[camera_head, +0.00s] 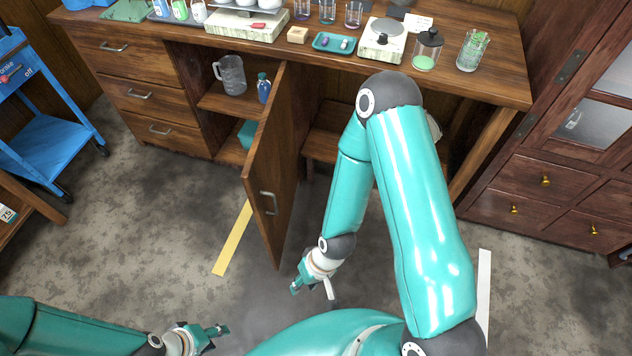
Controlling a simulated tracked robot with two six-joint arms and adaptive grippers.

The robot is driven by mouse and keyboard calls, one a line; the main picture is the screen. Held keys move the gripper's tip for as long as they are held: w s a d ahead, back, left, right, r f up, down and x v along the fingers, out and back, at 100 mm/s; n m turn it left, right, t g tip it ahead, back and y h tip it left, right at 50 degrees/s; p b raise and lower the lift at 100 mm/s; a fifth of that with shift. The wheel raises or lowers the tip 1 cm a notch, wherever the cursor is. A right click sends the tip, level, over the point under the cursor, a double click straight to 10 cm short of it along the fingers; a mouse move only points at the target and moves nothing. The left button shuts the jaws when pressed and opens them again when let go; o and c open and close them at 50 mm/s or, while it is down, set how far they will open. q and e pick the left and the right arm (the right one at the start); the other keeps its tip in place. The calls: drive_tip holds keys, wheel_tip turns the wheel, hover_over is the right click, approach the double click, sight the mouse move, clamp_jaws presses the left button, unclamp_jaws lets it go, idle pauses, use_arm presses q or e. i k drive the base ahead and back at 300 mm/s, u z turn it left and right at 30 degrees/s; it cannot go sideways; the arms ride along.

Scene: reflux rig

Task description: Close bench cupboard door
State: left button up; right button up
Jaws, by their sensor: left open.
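The bench cupboard door (268,165) is a brown wooden panel standing wide open, swung out from the bench front toward me. Its metal handle (270,203) is on the face turned to the right, near the free edge. The open cupboard (222,103) left of the door shows shelves with a grey jug (230,75) and a blue bottle (263,88). My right gripper (311,287) is low, to the right of the door's lower free corner, apart from it; its finger opening is unclear. My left gripper (217,337) is open and empty at the lower left, away from the door.
The wooden bench (475,85) carries glassware, a balance (383,40) and a teal tray (334,43). A blue cart (45,140) stands at the left, a dark cabinet (560,170) at the right. Yellow tape (233,240) lies on clear floor left of the door.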

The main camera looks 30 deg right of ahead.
sight(270, 176)
drive_tip(key=z, duration=0.55)
drive_tip(key=i, duration=0.5)
drive_tip(key=z, duration=0.05)
drive_tip(key=k, duration=0.5)
drive_tip(key=u, duration=0.05)
drive_tip(key=i, duration=0.35)
drive_tip(key=z, duration=0.95)
